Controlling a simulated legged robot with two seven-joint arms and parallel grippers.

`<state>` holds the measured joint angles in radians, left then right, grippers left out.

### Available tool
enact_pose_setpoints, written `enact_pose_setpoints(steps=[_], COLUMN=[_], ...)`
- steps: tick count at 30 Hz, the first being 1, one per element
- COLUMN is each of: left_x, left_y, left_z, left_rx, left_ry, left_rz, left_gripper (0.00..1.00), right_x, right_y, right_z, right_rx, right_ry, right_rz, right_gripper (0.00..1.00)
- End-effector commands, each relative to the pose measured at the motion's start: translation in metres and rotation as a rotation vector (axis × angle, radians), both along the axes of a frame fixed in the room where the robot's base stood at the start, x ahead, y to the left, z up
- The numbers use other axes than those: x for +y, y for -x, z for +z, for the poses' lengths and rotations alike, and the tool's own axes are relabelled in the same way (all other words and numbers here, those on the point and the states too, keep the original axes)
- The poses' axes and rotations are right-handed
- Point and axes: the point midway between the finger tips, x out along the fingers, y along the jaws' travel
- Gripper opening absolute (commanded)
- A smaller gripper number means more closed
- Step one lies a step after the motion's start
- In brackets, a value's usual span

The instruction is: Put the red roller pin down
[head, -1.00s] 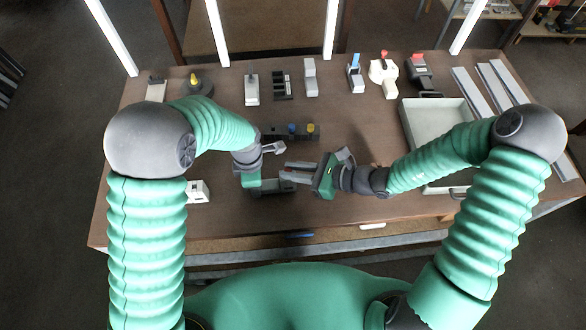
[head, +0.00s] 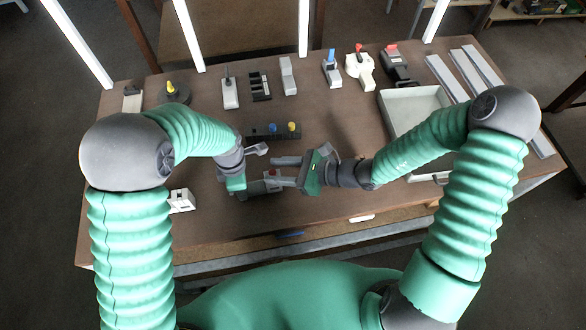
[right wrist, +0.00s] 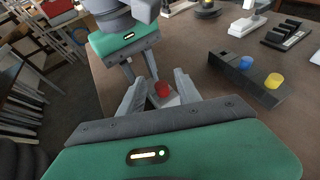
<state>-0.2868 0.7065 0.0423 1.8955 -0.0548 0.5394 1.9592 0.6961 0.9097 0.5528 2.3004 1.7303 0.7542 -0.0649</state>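My left gripper (head: 250,186) is close by on the left, over a dark fixture (head: 262,191). Its fingers (right wrist: 140,72) are partly hidden, so its grip is unclear.
A black holder (head: 262,131) with a blue pin (head: 272,126) and a yellow pin (head: 292,126) lies just behind the grippers. A grey tray (head: 391,110) stands at right, with long profiles (head: 446,75) beyond.

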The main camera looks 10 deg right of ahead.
Motion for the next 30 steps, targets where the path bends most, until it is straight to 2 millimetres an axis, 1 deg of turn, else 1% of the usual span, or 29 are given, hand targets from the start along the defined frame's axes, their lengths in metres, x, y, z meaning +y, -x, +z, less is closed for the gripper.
enact_pose_setpoints(steps=[9,12,16,17,19,20,21,23,24,26,27,28,29,30], left_x=[0.000,0.000,0.000,0.001,0.001,0.001,0.001,0.001,0.002,0.002,0.002,0.002,0.002,0.002], left_y=[0.000,0.000,0.000,0.000,-0.001,-0.001,-0.001,-0.001,0.000,0.000,0.000,0.000,0.000,0.000], left_z=[0.000,0.000,0.000,0.000,0.000,0.000,0.000,0.000,0.000,0.000,0.000,0.000,0.000,-0.001], left_rx=[0.000,0.000,0.001,0.001,0.001,0.001,0.000,0.000,0.000,0.000,0.000,0.000,0.000,0.000], left_ry=[0.000,0.000,0.000,0.000,0.001,0.001,0.001,0.001,0.001,0.002,0.002,0.001,0.001,0.001], left_rz=[0.000,0.000,0.000,0.000,0.000,0.000,0.001,0.001,0.001,0.001,0.001,0.001,0.001,0.001], left_gripper=[0.00,0.00,0.00,0.00,0.00,0.00,0.00,0.00,0.00,0.00,0.00,0.00,0.00,0.00], right_x=[-0.069,-0.085,-0.096,-0.097,-0.092,-0.087,-0.083,-0.081,-0.085,-0.099,-0.112,-0.121,-0.129,-0.139], right_y=[0.032,0.041,0.047,0.050,0.061,0.069,0.083,0.109,0.126,0.144,0.149,0.150,0.148,0.142], right_z=[0.030,0.037,0.043,0.043,0.039,0.035,0.028,0.016,0.008,0.000,-0.002,-0.001,0.002,0.007], right_rx=[0.000,-0.001,0.001,0.001,-0.005,-0.013,-0.029,-0.072,-0.117,-0.209,-0.282,-0.343,-0.404,-0.492], right_ry=[0.003,0.004,0.004,0.011,0.063,0.106,0.183,0.339,0.461,0.655,0.782,0.871,0.954,1.058], right_rz=[-0.007,-0.006,-0.001,0.009,0.075,0.129,0.223,0.409,0.556,0.784,0.932,1.036,1.133,1.250], right_gripper=[0.40,0.40,0.40,0.40,0.40,0.40,0.40,0.40,0.40,0.40,0.40,0.40,0.40,0.40])
